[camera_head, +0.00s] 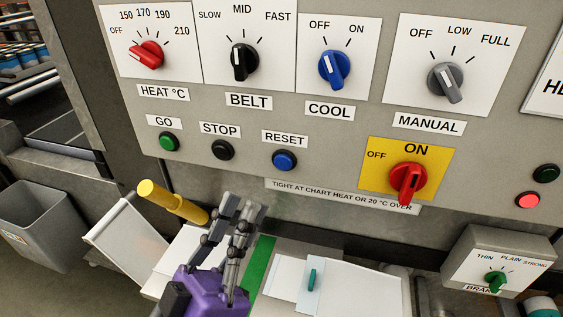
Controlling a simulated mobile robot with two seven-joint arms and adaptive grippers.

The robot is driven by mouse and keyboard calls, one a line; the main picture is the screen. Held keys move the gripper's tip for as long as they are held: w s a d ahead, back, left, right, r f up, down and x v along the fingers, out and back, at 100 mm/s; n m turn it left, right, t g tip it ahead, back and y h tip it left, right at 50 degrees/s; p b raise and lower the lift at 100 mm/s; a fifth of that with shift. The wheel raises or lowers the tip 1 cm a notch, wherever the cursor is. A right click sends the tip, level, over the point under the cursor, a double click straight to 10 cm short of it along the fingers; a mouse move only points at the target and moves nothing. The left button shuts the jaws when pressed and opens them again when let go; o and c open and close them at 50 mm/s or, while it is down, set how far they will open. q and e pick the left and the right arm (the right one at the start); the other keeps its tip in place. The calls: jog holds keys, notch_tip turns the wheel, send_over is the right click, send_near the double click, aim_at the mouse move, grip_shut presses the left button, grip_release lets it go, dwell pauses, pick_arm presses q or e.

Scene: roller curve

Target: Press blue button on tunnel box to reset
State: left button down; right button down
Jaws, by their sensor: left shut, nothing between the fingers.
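The blue RESET button (284,160) sits on the grey panel of the tunnel box (330,225), under its RESET label. The black STOP button (222,150) and the green GO button (169,142) are to its left. My left gripper (245,207), purple with grey fingers, is shut and empty. In the picture its fingertips are below and to the left of the blue button, apart from it. The button is fully in view. My right gripper is not in view.
Above are the red heat knob (146,55), black belt knob (243,62), blue cool knob (334,69) and grey manual knob (445,82). A red switch (408,182) points to ON. A yellow handle (172,201) is left of my gripper. A brake box (498,262) protrudes at lower right.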

aim_at(283, 162)
pick_arm(q)
jog(key=w+d, duration=0.2)
jog(key=w, duration=0.6)
jog(key=shift+w+d, duration=0.2)
jog(key=shift+d, duration=0.15)
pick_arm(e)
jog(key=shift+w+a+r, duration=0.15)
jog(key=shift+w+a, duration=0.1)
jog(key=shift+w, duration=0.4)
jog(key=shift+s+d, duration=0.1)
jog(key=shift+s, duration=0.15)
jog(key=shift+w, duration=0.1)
pick_arm(q)
jog(key=shift+w+d, duration=0.15)
jog(key=shift+w, duration=0.25)
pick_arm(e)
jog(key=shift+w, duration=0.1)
